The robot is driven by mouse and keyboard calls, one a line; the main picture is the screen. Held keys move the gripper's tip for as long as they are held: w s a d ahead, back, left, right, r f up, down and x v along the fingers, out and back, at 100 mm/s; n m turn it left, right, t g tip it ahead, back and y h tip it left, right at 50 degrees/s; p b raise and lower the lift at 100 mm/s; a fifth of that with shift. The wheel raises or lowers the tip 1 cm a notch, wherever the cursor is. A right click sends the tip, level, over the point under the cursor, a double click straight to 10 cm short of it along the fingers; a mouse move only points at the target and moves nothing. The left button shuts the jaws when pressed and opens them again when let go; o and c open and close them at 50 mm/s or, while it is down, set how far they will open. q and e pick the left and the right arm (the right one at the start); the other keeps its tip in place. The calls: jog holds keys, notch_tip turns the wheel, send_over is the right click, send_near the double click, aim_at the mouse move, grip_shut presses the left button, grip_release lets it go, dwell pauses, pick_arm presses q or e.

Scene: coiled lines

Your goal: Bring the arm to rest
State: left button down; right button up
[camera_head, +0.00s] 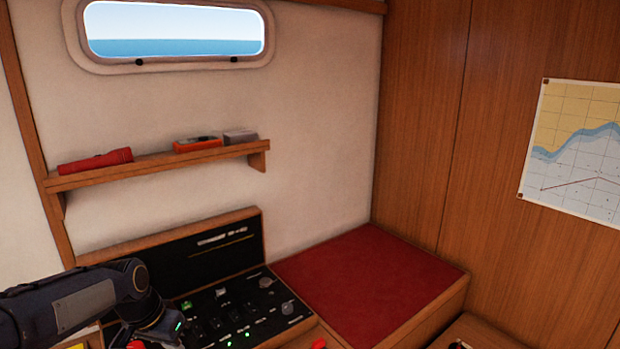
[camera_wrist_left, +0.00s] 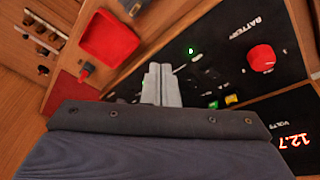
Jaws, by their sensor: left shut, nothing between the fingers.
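My left arm (camera_head: 80,303) comes in from the lower left in the head view, bent down beside the black switch panel (camera_head: 234,318). Its fingertips are not clearly visible there. In the left wrist view my left gripper (camera_wrist_left: 161,82) is shut and empty, its pale fingers side by side. My right gripper is in neither view.
The panel carries switches, a red knob (camera_wrist_left: 261,58) and a lit voltage readout (camera_wrist_left: 296,141). A red tray (camera_wrist_left: 108,38) shows in the wrist view. A red cushion (camera_head: 365,275) lies right of the panel. A shelf (camera_head: 150,165) holds a red flashlight (camera_head: 95,162).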

pick_arm(q)
jog(key=s+d+n+t+h+b, duration=0.1)
jog(key=s+d+n, duration=0.1)
jog(key=s, duration=1)
jog(key=s+d+n+t+h+b, duration=0.1)
jog(key=s+d, duration=0.3)
jog(key=s, duration=0.9)
jog(key=shift+d+n+t, duration=0.35)
jog(key=shift+n+t, duration=0.15)
jog(key=shift+n, duration=0.1)
jog(key=shift+r, duration=0.1)
